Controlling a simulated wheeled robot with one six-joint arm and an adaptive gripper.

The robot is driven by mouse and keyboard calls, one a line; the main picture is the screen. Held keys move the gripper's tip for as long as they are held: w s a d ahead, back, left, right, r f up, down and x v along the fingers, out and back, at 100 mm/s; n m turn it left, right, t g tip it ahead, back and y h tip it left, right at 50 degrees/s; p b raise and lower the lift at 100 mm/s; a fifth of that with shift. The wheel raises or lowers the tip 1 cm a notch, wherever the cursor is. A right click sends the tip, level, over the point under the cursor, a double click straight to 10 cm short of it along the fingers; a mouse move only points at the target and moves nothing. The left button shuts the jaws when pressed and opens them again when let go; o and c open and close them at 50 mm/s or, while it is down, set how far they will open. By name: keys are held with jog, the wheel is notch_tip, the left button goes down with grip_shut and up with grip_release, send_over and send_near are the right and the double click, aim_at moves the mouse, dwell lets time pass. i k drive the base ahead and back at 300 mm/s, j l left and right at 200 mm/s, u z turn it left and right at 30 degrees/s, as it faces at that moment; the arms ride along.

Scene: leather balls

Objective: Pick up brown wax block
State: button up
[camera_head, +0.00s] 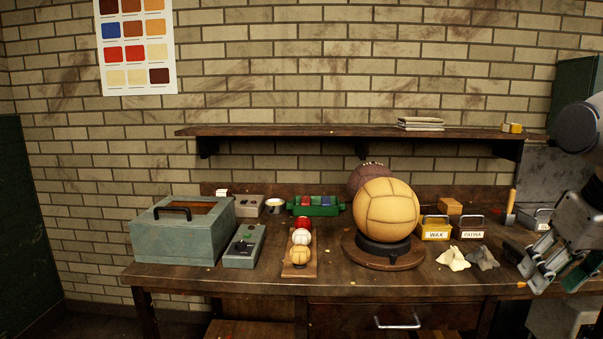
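A tan-brown block (449,207) sits behind the yellow box labelled WAX (435,231) and the pale box labelled PATINA (471,231), on the right half of the bench. It looks like the brown wax block; its lower part is hidden by the boxes. My gripper (526,274) is at the right edge of the view, to the right of and nearer than the block, over the bench's front right corner. Its fingers look apart, and I see nothing held between them.
A large tan ball (387,210) stands on a round wooden stand (383,253) left of the boxes. Crumpled cloths (453,259) lie in front of them. A wooden-handled tool (510,203) stands to the right. A shelf (350,131) overhangs the back. Bare bench (340,286) shows at the front.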

aim_at(217, 193)
jog(key=i+j+u, duration=0.1)
jog(key=j, duration=0.35)
jog(key=i+j, duration=0.2)
jog(key=j, duration=0.25)
jog(key=i+j+u, duration=0.15)
jog(key=j, duration=0.3)
jog(key=i+j, duration=0.2)
jog(key=j, duration=0.2)
jog(key=i+j+u, duration=0.15)
jog(key=j, duration=0.3)
jog(key=i+j, duration=0.2)
jog(key=j, duration=0.2)
jog(key=i+j+u, duration=0.15)
jog(key=j, duration=0.25)
jog(key=i, duration=0.05)
